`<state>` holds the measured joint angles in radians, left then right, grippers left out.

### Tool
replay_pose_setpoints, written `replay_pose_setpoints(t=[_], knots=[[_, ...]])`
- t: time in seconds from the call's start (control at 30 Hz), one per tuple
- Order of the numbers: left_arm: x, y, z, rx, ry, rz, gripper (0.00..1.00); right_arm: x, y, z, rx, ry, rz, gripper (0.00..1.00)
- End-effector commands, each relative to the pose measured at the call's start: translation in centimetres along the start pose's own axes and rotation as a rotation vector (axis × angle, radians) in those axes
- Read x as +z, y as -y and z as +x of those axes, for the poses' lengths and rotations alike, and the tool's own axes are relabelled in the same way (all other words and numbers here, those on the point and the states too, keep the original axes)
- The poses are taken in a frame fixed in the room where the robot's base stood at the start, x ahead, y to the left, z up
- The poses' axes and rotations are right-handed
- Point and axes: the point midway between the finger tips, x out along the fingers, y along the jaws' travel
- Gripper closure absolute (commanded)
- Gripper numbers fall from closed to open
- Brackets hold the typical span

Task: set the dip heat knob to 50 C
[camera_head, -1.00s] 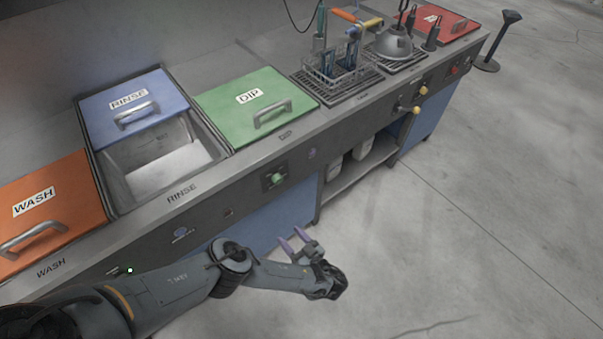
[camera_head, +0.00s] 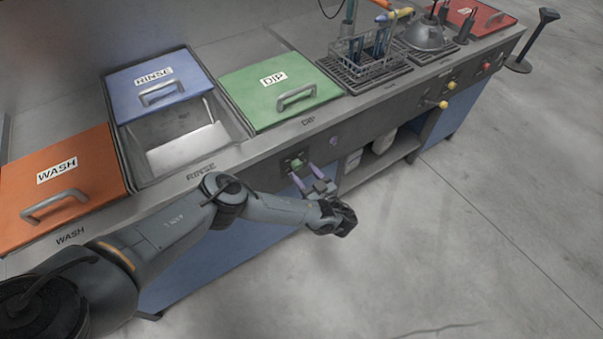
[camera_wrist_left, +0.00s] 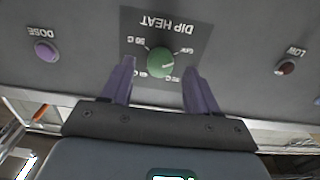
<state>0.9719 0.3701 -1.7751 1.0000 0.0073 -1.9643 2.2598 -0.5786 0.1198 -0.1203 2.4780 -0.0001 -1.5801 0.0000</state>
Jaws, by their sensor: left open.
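The green dip heat knob (camera_head: 297,163) is on the front panel below the green DIP lid. In the left wrist view the knob (camera_wrist_left: 160,62) sits on a dark plate marked DIP HEAT, seen upside down. A 50 C mark is at its upper left and what looks like OFF at its upper right; the lower marks are partly legible. A pale mark on the knob seems to lie toward the right, but I cannot read its setting surely. My left gripper (camera_head: 303,171) is open and empty, its two purple fingers pointing at the panel either side of the knob, apparently not touching it.
In the left wrist view a purple DOSE button (camera_wrist_left: 46,51) and a red LOW light (camera_wrist_left: 286,67) flank the plate. Yellow-tipped handles (camera_head: 447,95) stick out farther right on the panel. The floor (camera_head: 440,250) in front is clear.

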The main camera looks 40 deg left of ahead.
Motion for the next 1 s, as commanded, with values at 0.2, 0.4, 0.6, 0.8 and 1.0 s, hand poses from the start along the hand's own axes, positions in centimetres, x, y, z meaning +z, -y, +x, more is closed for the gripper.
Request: replay_pose_setpoints(t=[0.2, 0.4, 0.6, 0.8, 1.0], knots=[[0.0, 0.0, 1.7, -0.001, 0.0, -0.002, 0.4, 0.1, -0.1, 0.2, 0.005, 0.0, -0.006, 0.57], [-0.1, 0.0, 2.0, 0.0, 0.001, -0.001, 0.4, 0.2, -0.1, 0.2, 0.004, 0.0, -0.005, 0.57], [0.0, 0.0, 2.0, -0.001, 0.0, -0.001, 0.48, 0.1, -0.1, 0.2, 0.002, 0.0, -0.002, 0.57], [0.0, 0.0, 2.0, -0.001, 0.0, 0.0, 0.78, 0.1, 0.1, 0.2, -0.002, -0.001, 0.003, 0.57], [0.0, 0.0, 2.0, -0.001, 0.0, 0.001, 0.96, 0.1, 0.1, 0.2, -0.004, -0.001, 0.005, 0.57]])
